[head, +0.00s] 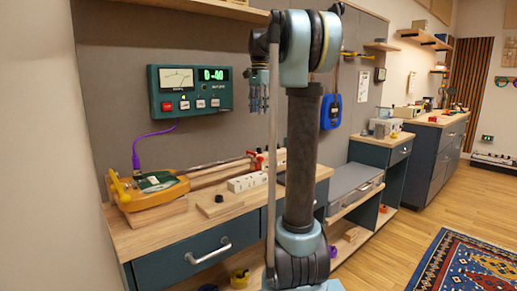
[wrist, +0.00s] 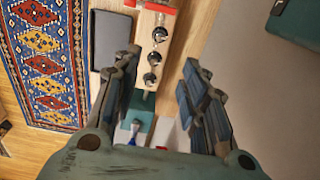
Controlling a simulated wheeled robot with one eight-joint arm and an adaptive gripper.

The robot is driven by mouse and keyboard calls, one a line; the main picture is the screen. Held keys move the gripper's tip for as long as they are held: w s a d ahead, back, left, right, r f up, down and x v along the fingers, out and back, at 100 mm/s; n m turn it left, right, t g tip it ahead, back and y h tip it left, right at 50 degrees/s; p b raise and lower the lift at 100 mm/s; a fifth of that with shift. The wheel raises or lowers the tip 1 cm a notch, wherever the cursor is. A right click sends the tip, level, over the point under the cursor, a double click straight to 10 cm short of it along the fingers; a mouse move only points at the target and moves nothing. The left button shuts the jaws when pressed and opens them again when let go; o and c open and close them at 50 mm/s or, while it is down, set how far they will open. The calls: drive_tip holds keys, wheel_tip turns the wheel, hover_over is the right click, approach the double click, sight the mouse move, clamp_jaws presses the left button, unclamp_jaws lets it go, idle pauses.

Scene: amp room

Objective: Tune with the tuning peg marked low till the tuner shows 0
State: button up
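The green tuner (head: 190,89) hangs on the wall panel with a needle meter, several buttons and a lit green display, which seems to read "0 -40", too small to be sure. On the bench, a yellow-bodied string rig (head: 152,188) has a long neck and red parts at its right end. My gripper (head: 259,92) points down above the rig's right end. In the wrist view, my gripper (wrist: 158,66) is open and empty, fingers apart around the view of the pegs.
A purple cable (head: 137,157) runs between rig and tuner. A white block (head: 247,182) and a small wooden block (head: 220,206) lie on the wooden workbench (head: 150,240). A blue item (head: 331,110) hangs on the panel. A patterned rug (head: 468,266) covers the floor at right.

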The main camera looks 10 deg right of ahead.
sight(259, 150)
wheel_tip(259, 150, down, 17)
drive_tip(key=shift+f, duration=0.15)
idle(0.6)
clamp_jaws()
